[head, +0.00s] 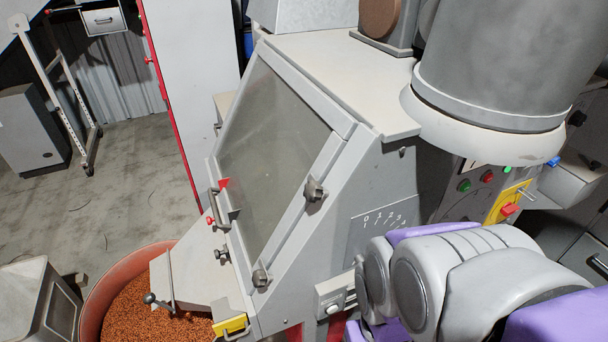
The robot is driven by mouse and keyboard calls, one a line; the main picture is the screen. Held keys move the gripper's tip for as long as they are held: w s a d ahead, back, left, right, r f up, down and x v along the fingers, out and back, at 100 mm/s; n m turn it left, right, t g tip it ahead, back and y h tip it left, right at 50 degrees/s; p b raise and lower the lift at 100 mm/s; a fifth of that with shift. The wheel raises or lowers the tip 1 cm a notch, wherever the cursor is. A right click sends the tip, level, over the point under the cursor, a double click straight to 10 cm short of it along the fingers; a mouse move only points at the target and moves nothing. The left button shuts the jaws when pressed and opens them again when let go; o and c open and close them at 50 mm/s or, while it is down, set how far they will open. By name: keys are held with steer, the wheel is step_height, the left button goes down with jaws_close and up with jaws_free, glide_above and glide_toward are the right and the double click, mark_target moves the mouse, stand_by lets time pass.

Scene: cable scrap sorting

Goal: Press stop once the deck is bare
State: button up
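The grey sorting machine (330,240) fills the middle, with a sloping framed window (272,150). Behind the dull pane I make out no pieces, but the deck is not clear enough to tell whether it is bare. On the control panel at right are a red button (488,176), a green button (464,185) and another green one (506,169). Below them a red switch (510,209) sits on a yellow plate. No readable label marks which is stop. My purple and grey arm crosses the lower right, in front of the machine's side; my gripper is not visible.
A round orange tub (100,300) of copper-coloured granules stands under the chute (190,270) at lower left. A large grey cylinder (490,70) overhangs the panel. A metal bin (35,300) stands at the left edge. Concrete floor is free at left.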

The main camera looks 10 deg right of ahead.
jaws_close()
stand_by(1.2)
